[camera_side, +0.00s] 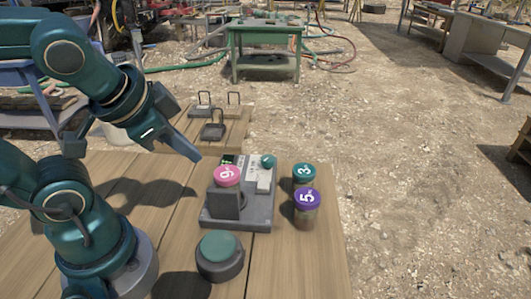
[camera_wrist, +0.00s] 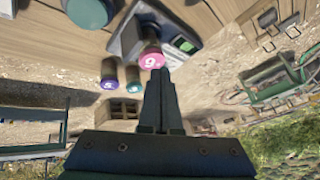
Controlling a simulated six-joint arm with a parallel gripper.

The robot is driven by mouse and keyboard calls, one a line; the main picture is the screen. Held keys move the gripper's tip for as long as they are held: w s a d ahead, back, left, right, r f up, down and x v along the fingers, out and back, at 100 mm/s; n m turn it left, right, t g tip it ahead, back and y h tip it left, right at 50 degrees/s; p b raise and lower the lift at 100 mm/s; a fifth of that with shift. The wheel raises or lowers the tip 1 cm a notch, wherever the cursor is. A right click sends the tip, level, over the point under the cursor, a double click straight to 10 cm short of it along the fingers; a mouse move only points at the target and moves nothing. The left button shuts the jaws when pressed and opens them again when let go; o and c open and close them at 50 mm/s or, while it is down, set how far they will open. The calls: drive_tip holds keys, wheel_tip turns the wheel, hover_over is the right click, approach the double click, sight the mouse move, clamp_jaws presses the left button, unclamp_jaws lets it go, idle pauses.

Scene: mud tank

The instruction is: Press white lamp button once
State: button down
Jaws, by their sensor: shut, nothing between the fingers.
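A grey device (camera_side: 258,213) sits on the wooden table, with a pale panel, a small dark display and a white raised block (camera_side: 264,181). I cannot tell whether that block is the white lamp button. In the wrist view the device (camera_wrist: 128,38) is beyond my fingertips, partly hidden by a jar with a pink lid (camera_wrist: 151,58). My gripper (camera_side: 196,157) is shut and empty, pointing down and right, above and left of the device in the side view. Its closed fingers also show in the wrist view (camera_wrist: 160,75), apart from the device as far as I can tell.
A large green button (camera_side: 219,244) on a dark round base stands in front of the device. The pink-lidded jar (camera_side: 227,174) is at the device, teal-lidded (camera_side: 304,171) and purple-lidded (camera_side: 306,198) jars to its right. Padlock-like objects (camera_side: 213,131) lie behind.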

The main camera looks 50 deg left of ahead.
drive_tip(key=d, duration=0.1)
drive_tip(key=s+d+n+h, duration=0.1)
drive_tip(key=d+n+h, duration=0.1)
drive_tip(key=shift+s+d+f+g, duration=0.25)
drive_tip(key=shift+s+g, duration=0.05)
drive_tip(key=shift+g, duration=0.1)
drive_tip(key=w+r+m+g, duration=0.3)
drive_tip(key=w+r+m, duration=0.4)
drive_tip(key=r, duration=0.1)
drive_tip(key=w+a+f+m+g, duration=0.1)
drive_tip(key=w+a+f+g, duration=0.1)
drive_tip(key=w+f, duration=0.3)
drive_tip(key=w, duration=0.3)
drive_tip(key=shift+w+m+g, duration=0.15)
drive_tip(key=shift+m+g, duration=0.15)
